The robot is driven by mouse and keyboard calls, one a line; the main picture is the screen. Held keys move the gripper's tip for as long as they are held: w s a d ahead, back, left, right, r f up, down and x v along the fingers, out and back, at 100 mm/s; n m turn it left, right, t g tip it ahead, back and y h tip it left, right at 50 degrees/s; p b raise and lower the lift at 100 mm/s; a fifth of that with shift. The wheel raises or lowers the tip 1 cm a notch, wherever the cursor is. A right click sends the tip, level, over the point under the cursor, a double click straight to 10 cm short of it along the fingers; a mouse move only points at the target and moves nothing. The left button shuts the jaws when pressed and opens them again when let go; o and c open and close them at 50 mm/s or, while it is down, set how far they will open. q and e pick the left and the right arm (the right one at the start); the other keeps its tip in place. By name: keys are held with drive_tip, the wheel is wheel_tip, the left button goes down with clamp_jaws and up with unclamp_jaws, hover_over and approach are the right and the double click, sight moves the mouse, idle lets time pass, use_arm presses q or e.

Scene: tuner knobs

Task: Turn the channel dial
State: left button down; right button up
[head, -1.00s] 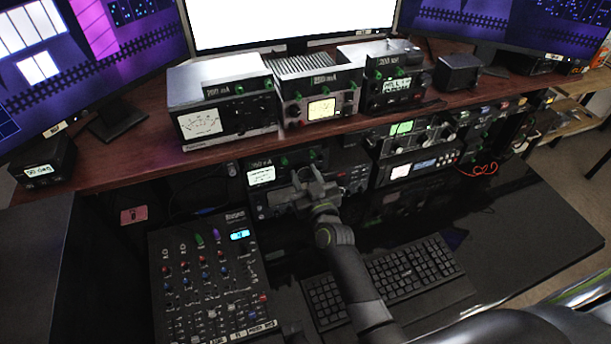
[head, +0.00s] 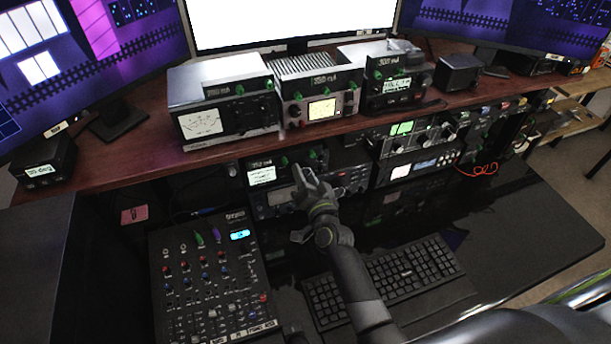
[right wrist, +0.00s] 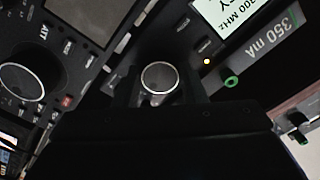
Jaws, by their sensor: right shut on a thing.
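My right gripper (head: 300,176) reaches up to the front of the equipment on the lower shelf, beside a small unit with a lit white screen (head: 261,175). In the right wrist view, the gripper (right wrist: 160,92) is shut on a round dark knob with a pale rim (right wrist: 160,76), one finger on either side. The knob's lower part is partly hidden by the gripper, and in the head view the gripper hides it. I cannot read a label that names this knob as the channel dial. My left gripper is out of view.
In the right wrist view, a larger knob (right wrist: 24,82) and a screen (right wrist: 98,16) are nearby. The red-brown shelf (head: 120,160) carries several metered boxes above. A mixer (head: 205,285) and a keyboard (head: 385,278) lie on the black desk below.

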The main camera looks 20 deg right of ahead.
drive_tip(key=shift+m, duration=1)
drive_tip(key=o, duration=0.7)
drive_tip(key=shift+w, duration=0.1)
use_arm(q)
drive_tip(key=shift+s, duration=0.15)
